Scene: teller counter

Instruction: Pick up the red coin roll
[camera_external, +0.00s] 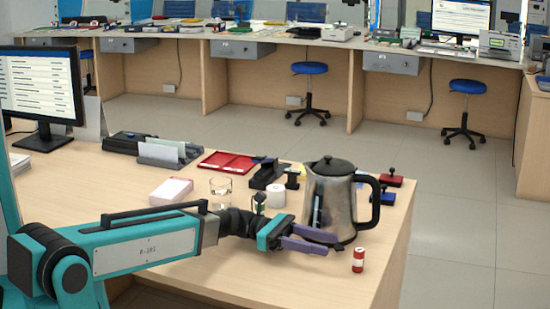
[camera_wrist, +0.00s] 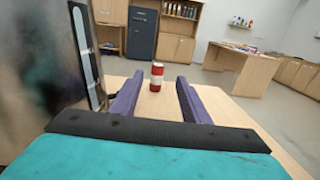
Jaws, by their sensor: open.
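The red coin roll (camera_external: 358,259) stands upright on the counter near its right front edge. It is red with a white band. In the wrist view the coin roll (camera_wrist: 157,76) shows ahead, between the lines of the two fingers and beyond their tips. My gripper (camera_external: 322,241) has purple fingers held apart with nothing between them. It is low over the counter, to the left of the coin roll and pointing toward it. The gripper also shows in the wrist view (camera_wrist: 156,84).
A steel kettle (camera_external: 330,197) with a black handle stands close behind my fingers, and fills the left of the wrist view (camera_wrist: 45,75). A white paper roll (camera_external: 276,195), a glass (camera_external: 221,187) and a red tray (camera_external: 228,162) are farther back. The counter's right edge is close to the coin roll.

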